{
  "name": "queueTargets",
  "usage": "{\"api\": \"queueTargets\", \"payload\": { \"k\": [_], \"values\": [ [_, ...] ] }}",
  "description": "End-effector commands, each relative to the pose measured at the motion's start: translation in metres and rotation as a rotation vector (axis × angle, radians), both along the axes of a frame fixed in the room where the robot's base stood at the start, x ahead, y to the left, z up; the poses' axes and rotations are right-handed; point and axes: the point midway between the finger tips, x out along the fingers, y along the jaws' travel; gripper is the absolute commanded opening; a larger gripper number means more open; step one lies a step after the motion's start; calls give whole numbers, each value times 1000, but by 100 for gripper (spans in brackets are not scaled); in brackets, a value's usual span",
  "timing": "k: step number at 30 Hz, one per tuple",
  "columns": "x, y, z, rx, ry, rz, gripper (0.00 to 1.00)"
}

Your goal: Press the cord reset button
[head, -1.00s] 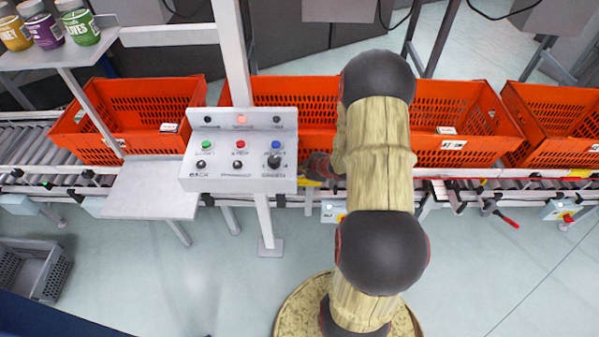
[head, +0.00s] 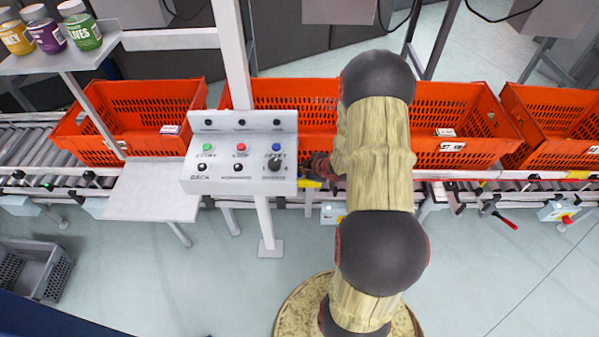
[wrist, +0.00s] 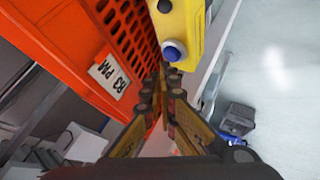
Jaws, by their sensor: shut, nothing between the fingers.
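A yellow box (wrist: 185,25) with a round blue button (wrist: 174,50) fills the top middle of the wrist view. My gripper (wrist: 164,80) is shut and empty, its fingertips beside the blue button and close below it; I cannot tell whether they touch it. In the head view a bit of yellow (head: 309,183) shows at the right edge of the control panel, by the dark wrist part of my arm. The fingers are hidden there. The grey control panel (head: 238,186) has green, red and blue buttons and a black knob. Its top row of lamps is dark.
Orange totes (head: 463,155) stand in a row on the roller conveyor behind the panel. A grey post (head: 228,45) rises behind the panel. A small grey shelf (head: 150,195) is to its left. Jars (head: 45,35) stand on a shelf at top left. A grey crate (head: 45,270) is on the floor.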

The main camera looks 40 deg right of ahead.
Motion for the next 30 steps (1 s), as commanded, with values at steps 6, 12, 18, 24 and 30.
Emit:
{"api": "queueTargets", "payload": {
  "k": [6,12,18,24,30],
  "values": [
    [0,0,5,0,0,0,0],
    [0,0,5,0,0,0,0],
    [0,0,17,-1,-1,-1,0],
    [0,0,37,-1,-1,0,0],
    [0,0,53,-1,-1,0,0]
  ]
}}
